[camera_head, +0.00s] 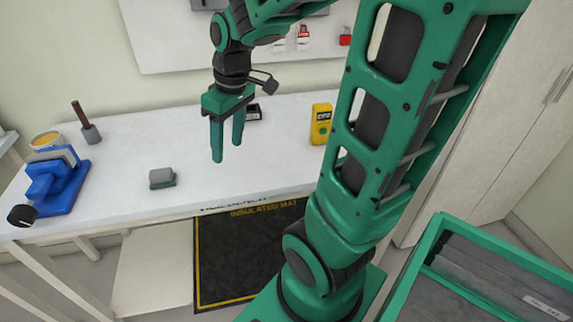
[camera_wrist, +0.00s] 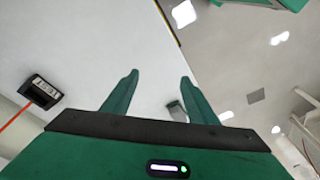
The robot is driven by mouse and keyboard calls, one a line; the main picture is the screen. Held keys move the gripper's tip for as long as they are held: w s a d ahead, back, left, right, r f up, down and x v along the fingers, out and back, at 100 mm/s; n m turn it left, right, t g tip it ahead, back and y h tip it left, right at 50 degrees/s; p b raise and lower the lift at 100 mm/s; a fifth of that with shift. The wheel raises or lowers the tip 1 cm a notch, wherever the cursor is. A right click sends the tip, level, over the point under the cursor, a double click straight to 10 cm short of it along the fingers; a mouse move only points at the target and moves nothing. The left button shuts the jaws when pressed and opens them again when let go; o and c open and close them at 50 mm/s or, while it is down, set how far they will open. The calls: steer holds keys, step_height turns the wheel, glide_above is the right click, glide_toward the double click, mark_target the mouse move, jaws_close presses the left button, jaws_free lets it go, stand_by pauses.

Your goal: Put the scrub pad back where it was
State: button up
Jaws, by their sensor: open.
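The scrub pad (camera_head: 162,176), a small block with a grey top and a green lower layer, lies on the white workbench (camera_head: 120,200) near its front edge, left of centre. My gripper (camera_head: 227,152) hangs above the bench with its green fingers pointing down, to the right of the pad and apart from it. The fingers are open, with nothing between them. In the wrist view, my gripper (camera_wrist: 160,77) shows spread fingers. A small grey block (camera_wrist: 177,110), seemingly the pad, shows beside the right finger and is partly hidden by it.
A blue vise (camera_head: 55,185) and a brush-like tool (camera_head: 88,128) are at the bench's left. A yellow meter (camera_head: 321,123) and a black device (camera_head: 252,112) stand towards the back and right. A green-rimmed bin (camera_head: 440,230) is at lower right. The bench middle is clear.

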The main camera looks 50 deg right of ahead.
steer(key=s+d+m+g, duration=0.1)
steer(key=s+m, duration=0.3)
steer(key=s, duration=0.4)
steer(key=s+d+f+m, duration=0.1)
steer(key=s+d+m, duration=0.2)
steer(key=s+m, duration=0.2)
steer(key=s, duration=0.3)
steer(key=shift+s+d+f+g+h, duration=0.25)
steer(key=shift+s+d+g+h, duration=0.05)
steer(key=shift+s+g+h, duration=0.1)
steer(key=shift+w, duration=0.1)
steer(key=shift+w+f, duration=0.25)
steer(key=shift+w, duration=0.3)
